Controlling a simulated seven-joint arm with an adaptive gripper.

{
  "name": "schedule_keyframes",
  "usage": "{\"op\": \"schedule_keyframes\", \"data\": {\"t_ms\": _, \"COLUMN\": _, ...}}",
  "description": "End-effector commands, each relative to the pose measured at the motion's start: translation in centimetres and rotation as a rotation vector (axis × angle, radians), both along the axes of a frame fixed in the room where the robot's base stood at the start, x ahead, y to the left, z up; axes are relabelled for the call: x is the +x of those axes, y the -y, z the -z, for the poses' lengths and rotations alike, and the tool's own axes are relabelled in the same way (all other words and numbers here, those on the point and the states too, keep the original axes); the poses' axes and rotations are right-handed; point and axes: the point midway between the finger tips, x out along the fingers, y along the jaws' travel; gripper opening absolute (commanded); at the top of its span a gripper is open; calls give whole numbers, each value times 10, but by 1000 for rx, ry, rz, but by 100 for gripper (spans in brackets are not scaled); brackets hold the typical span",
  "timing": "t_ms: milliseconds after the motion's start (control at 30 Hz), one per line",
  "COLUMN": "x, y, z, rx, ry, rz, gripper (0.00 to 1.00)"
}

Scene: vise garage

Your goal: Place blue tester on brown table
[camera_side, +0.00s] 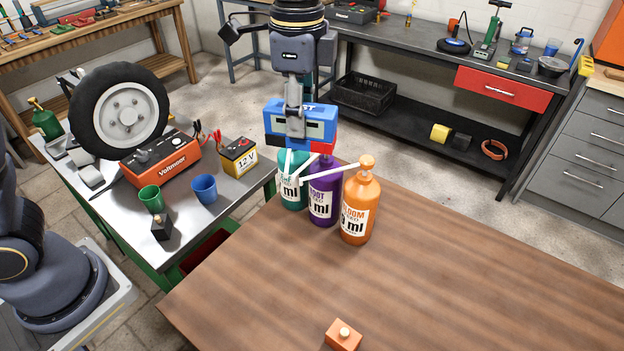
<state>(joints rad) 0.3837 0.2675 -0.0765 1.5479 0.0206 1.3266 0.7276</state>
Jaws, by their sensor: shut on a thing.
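The blue tester (318,113) is a boxy blue device with a grey display panel and a red part at its lower right. My gripper (295,118) is above it, pointing down, and is shut on it. The tester is held up above or behind the bottles; how far it is from them cannot be told. The brown table (440,270) fills the lower right, with a wide bare wooden top. The gripper's fingers partly cover the tester's front.
A green bottle (293,190), a purple bottle (323,205) and an orange bottle (360,215) with pump tops stand at the table's far left corner. A small orange block (343,336) lies at the front edge. The metal table (225,214) at left holds cups and a charger (160,158).

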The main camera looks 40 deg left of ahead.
Motion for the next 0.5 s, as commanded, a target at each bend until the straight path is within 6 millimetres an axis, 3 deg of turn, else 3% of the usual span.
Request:
{"op": "schedule_keyframes", "data": {"t_ms": 33, "x": -11, "y": 30, "z": 1, "rx": -1, "ry": -1, "rz": 61, "gripper": 0}}
{"op": "schedule_keyframes", "data": {"t_ms": 200, "x": -47, "y": 103, "z": 2, "rx": -1, "ry": 0, "rz": 202, "gripper": 0}}
{"op": "schedule_keyframes", "data": {"t_ms": 300, "x": -67, "y": 132, "z": 3, "rx": -1, "ry": 0, "rz": 261, "gripper": 0}}
{"op": "schedule_keyframes", "data": {"t_ms": 500, "x": -99, "y": 168, "z": 3, "rx": 0, "ry": 1, "rz": 341, "gripper": 0}}
